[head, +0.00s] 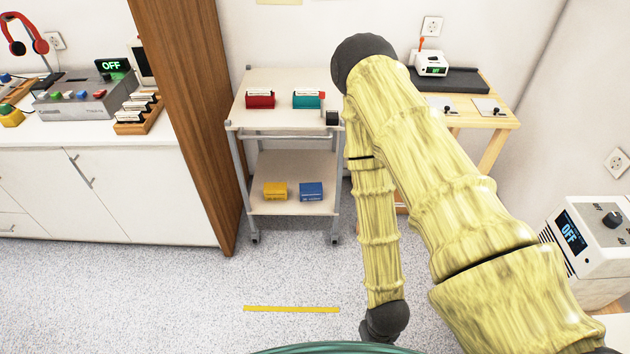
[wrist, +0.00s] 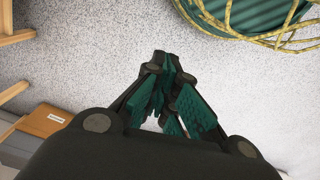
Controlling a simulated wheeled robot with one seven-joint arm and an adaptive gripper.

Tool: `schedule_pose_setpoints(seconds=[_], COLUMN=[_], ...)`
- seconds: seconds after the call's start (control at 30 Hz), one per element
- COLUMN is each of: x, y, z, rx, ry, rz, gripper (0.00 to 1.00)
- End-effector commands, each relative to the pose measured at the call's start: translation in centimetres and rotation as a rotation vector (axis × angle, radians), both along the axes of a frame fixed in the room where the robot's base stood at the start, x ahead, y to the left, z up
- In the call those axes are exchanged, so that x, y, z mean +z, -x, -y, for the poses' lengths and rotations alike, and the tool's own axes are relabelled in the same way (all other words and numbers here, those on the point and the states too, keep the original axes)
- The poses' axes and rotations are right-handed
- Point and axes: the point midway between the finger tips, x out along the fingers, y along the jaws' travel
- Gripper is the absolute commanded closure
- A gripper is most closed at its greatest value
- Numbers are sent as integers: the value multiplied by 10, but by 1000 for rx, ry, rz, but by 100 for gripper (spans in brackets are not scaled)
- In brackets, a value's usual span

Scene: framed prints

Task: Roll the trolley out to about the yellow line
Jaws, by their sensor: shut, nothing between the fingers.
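The trolley (head: 285,205) stands against the back wall in the head view, beside a tall wooden panel. It has a pale top shelf, a lower shelf, grey legs on castors and a rail (head: 283,136) along its front. The yellow line (head: 291,309) lies on the floor in front of it, with bare floor between. My gripper (wrist: 167,70) shows in the wrist view, shut and empty, over the speckled floor. In the head view my forearm hangs down right of the trolley, and the gripper's fingers are not visible there. My arm covers the space just right of the trolley.
Red (head: 260,99) and teal (head: 307,98) boxes sit on the trolley's top, yellow (head: 275,190) and blue (head: 311,191) ones below. The wooden panel (head: 190,110) borders its left side. A wooden table (head: 505,118) stands right. Floor before the trolley is clear.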

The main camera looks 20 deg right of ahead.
Motion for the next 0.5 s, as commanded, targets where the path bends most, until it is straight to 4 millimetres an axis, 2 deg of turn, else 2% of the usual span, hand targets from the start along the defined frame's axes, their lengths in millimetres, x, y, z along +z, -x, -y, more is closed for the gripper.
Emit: schedule_pose_setpoints(seconds=[0.23, 0.37, 0.43, 0.5], x=[0, -5, -14, -27], y=[0, -8, -25, -54], z=[0, 0, 1, 3], rx=[0, -12, -38, -82], ry=[0, -1, -5, -14], rz=[0, 18, 58, 124], gripper=[100, 76, 64, 63])
